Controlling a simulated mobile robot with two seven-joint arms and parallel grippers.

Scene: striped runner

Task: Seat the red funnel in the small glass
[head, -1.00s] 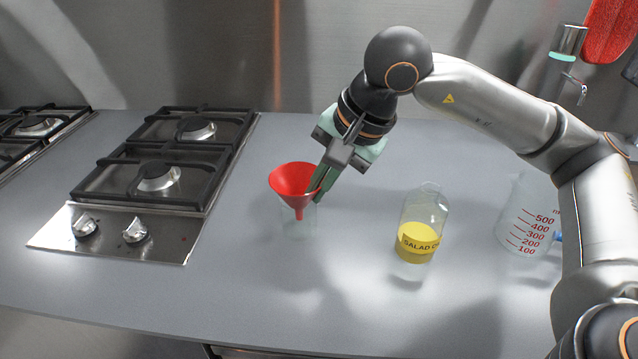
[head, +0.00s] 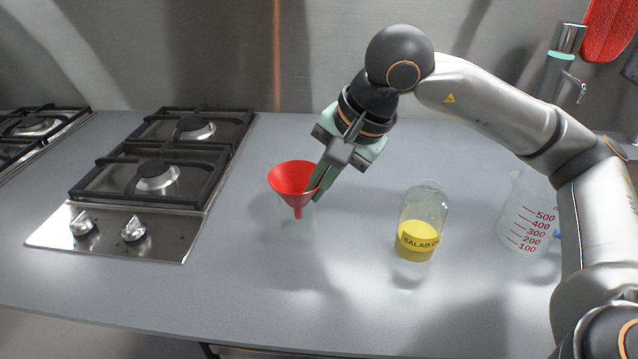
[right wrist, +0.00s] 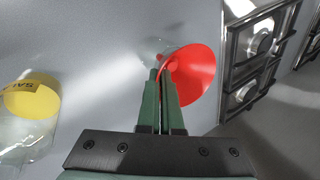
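The red funnel (head: 290,177) is upright, cone open to the top, with its narrow spout pointing down. My right gripper (head: 314,189) is shut on the right side of the funnel's cone. The right wrist view also shows the funnel (right wrist: 195,75) at the fingertips (right wrist: 161,78). The small clear glass (head: 300,226) stands on the counter directly under the funnel and is faint. The spout overlaps the glass's upper part in the head view; I cannot tell whether it rests on the rim or hangs just above. My left gripper is out of view.
A bottle of yellow salad oil (head: 419,238) stands right of the glass. A measuring jug (head: 528,215) is farther right, near my right arm. A gas hob (head: 160,180) with knobs lies to the left. The grey counter (head: 230,285) in front is clear.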

